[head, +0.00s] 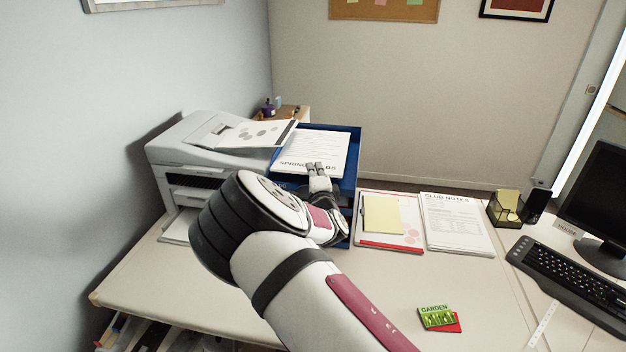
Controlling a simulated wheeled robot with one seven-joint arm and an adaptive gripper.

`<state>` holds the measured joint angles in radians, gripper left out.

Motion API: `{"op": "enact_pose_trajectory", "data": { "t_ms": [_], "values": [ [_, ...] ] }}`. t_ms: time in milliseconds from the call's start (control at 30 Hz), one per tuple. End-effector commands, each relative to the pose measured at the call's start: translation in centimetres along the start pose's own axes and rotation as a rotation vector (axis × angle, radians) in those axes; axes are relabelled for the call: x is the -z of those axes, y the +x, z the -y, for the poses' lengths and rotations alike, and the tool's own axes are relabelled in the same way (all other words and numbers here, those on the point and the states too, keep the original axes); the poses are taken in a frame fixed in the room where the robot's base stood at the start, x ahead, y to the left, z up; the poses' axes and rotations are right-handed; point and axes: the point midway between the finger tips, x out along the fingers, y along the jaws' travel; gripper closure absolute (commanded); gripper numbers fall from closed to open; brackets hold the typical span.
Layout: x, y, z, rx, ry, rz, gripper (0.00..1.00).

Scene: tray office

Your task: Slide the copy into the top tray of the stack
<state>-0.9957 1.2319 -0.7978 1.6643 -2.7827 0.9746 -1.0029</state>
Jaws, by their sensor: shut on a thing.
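The copy (311,148), a white sheet with lines of print and a large heading starting "SPRING", lies over the blue top tray of the stack (353,150). Blue tray shows along its back and right sides. My gripper (315,167) is shut on the sheet's near edge, across the heading, and hides part of the letters. Whether the sheet rests on the tray floor or is held a little above it, I cannot tell. My arm hides most of the lower stack.
A white printer (190,150) stands left of the stack, with a spotted sheet (258,133) on top reaching toward the tray. Right of the stack lie a red-edged folder with a yellow pad (382,214), printed club notes (457,222), a note holder (503,207) and a keyboard (570,283). Seed packets (437,317) lie in front.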

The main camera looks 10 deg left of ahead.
Motion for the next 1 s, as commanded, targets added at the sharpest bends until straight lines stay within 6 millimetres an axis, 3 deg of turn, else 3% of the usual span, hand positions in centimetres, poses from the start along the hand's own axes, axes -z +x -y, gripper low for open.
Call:
{"op": "enact_pose_trajectory", "data": {
  "t_ms": [467,600,1000],
  "values": [
    [0.25,0.88,0.12,0.0,-0.001,0.001,1.0],
    [0.25,0.87,0.11,0.0,0.0,0.001,0.71],
    [0.26,0.42,0.03,-0.002,0.0,0.0,0.71]
  ]
}}
